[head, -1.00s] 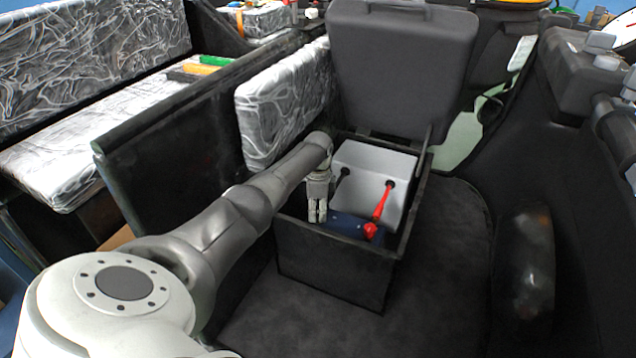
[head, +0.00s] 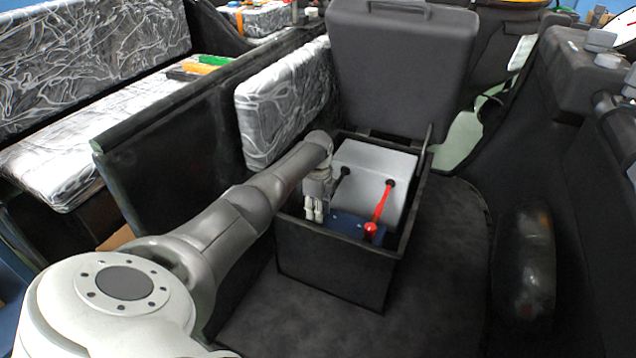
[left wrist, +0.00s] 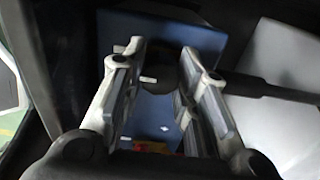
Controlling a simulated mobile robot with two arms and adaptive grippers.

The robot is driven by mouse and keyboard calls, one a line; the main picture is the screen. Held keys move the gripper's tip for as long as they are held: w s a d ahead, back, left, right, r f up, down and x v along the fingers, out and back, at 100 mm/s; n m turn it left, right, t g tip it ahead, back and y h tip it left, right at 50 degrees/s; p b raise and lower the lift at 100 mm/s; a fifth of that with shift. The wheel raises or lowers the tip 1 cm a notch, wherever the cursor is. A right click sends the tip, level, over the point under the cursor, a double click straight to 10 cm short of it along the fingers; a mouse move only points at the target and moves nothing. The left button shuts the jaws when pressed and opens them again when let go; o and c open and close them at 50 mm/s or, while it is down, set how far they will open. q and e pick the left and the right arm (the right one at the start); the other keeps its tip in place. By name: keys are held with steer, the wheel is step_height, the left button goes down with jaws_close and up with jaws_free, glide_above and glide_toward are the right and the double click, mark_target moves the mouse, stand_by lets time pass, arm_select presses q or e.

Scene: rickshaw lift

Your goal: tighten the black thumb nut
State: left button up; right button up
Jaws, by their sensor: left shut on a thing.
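My left gripper (head: 314,215) points down inside the open black box, at its left side beside the blue block (head: 345,224). In the left wrist view its two fingers (left wrist: 164,55) stand a little apart and are shut on a dark rounded piece (left wrist: 186,72), which I take to be the black thumb nut. The right finger partly hides it. A black cable (left wrist: 265,89) runs from it to the right. In the head view the nut is hidden by the gripper. The right gripper is not in view.
The black box (head: 330,275) has its lid (head: 400,70) raised behind it. A grey unit (head: 365,165) fills its back, with a red cable (head: 381,205) reaching to the blue block. Left stand a dark panel (head: 180,150) and a plastic-wrapped cushion (head: 285,105).

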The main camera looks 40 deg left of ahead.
arm_select(q)
steer(key=shift+c, duration=0.2)
steer(key=o, duration=1.1)
steer(key=shift+c, duration=0.2)
step_height(320, 180, up, 12)
